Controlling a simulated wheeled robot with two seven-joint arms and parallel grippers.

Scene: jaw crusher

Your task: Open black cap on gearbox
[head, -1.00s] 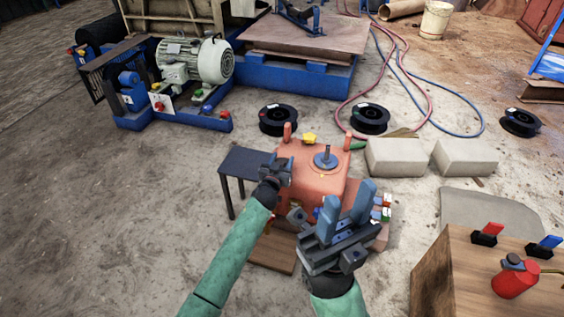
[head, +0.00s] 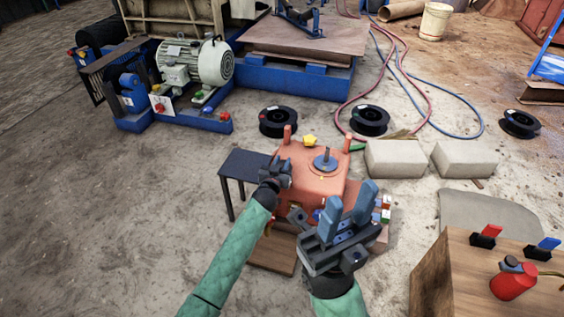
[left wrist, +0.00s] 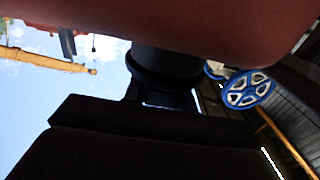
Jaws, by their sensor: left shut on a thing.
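The orange-red gearbox (head: 325,187) stands in the middle of the head view, with a blue shaft piece on top. My left gripper (head: 281,170) is at its left side. In the left wrist view, the black cap (left wrist: 165,66) is a dark round piece against the reddish gearbox body (left wrist: 200,25). The dark fingers of my left gripper (left wrist: 150,115) are shut on it. In the head view, the gripper hides the cap. My right gripper (head: 347,208) is open and empty, fingers up, in front of the gearbox.
A small dark table (head: 243,163) stands left of the gearbox. A wooden box (head: 455,265) with red and blue switches and a red can (head: 513,285) is at the lower right. Pale blocks (head: 395,158) lie behind to the right. The floor at left is clear.

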